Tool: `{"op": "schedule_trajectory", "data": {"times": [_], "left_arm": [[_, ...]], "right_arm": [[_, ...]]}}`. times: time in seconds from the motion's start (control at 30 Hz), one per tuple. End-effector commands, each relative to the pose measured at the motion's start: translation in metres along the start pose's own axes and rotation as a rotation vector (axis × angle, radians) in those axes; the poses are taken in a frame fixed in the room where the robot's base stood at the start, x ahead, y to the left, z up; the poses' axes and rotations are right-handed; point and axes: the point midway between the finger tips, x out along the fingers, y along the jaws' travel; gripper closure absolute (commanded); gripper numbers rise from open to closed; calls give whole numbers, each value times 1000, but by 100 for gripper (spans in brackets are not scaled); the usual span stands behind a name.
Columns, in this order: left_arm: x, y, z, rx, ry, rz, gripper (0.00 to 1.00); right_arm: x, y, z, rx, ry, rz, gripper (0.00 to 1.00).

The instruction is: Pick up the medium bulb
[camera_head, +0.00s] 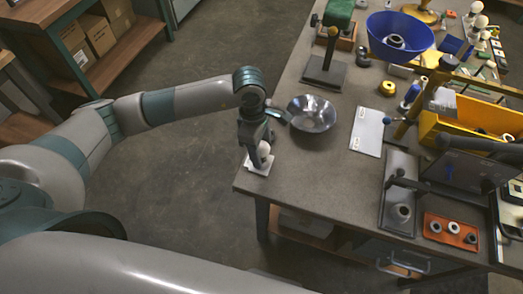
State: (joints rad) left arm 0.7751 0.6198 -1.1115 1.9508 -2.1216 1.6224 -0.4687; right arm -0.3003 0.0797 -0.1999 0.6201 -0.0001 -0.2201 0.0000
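A small white bulb (264,149) stands at the table's left front corner, on or just over a white square pad (259,164). I cannot tell its size class from this view. My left gripper (261,150) points down right at this bulb, with its fingers close around or beside it. The fingers hide part of the bulb, and I cannot tell whether they touch it. More round white bulbs stand at the far right, one at the top (476,7) and one below it (480,22). My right gripper is not in view.
A shiny metal bowl (312,114) sits close right of my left gripper. Behind it is a dark stand with a green top (338,14). A blue bowl-shaped shade (400,34), white sheet (368,131), yellow bin (430,127) and orange tray (451,231) lie farther right. The table's front-left surface is mostly clear.

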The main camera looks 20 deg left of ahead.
Motion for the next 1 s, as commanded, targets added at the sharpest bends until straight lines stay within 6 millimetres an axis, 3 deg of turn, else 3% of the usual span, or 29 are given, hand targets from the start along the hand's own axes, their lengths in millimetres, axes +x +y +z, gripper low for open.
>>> {"op": "schedule_trajectory", "data": {"times": [0.03,0.13,0.57,0.77,0.9,1.0], "left_arm": [[0,0,0,0,0,0,57],[0,0,0,0,0,0,81],[-3,1,0,0,-1,2,81],[-18,1,2,2,-1,5,81],[-39,2,4,3,0,7,81],[-46,-8,26,9,-4,4,81]], "right_arm": [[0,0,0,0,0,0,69],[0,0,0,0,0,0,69],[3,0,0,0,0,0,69],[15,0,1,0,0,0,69],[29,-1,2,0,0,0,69],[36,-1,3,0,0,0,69]]}}
